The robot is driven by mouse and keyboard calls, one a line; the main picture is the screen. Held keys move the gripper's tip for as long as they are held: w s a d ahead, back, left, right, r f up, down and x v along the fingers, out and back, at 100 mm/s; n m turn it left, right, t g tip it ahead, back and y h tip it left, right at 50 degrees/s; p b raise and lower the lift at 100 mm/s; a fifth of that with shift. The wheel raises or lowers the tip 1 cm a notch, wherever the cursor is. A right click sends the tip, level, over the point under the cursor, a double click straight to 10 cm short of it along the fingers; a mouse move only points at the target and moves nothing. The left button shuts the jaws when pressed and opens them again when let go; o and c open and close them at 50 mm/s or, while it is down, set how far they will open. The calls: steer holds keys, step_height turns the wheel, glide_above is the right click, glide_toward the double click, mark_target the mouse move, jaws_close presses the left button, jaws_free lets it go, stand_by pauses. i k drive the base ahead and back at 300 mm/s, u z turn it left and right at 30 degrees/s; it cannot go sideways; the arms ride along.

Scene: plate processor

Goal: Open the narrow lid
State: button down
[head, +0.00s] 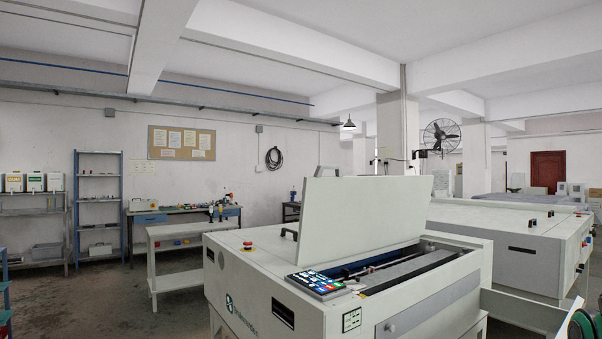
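The plate processor (245,285) is a large white machine at the lower middle of the head view. Left of the raised lid, the top (258,236) looks flat and closed, with a small dark handle (289,234) there. I cannot tell for sure which of these is the narrow lid.
A control panel with coloured keys (318,284) and a red button (247,245) sit on the machine's top. A second white machine (520,245) stands close behind at right. A white table (175,238) and workbench (185,215) are at left. Bare floor (95,290) lies at lower left.

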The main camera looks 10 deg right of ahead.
mark_target(341, 216)
steer(key=z, duration=0.05)
steer(key=i, duration=0.35)
steer(key=u, duration=0.75)
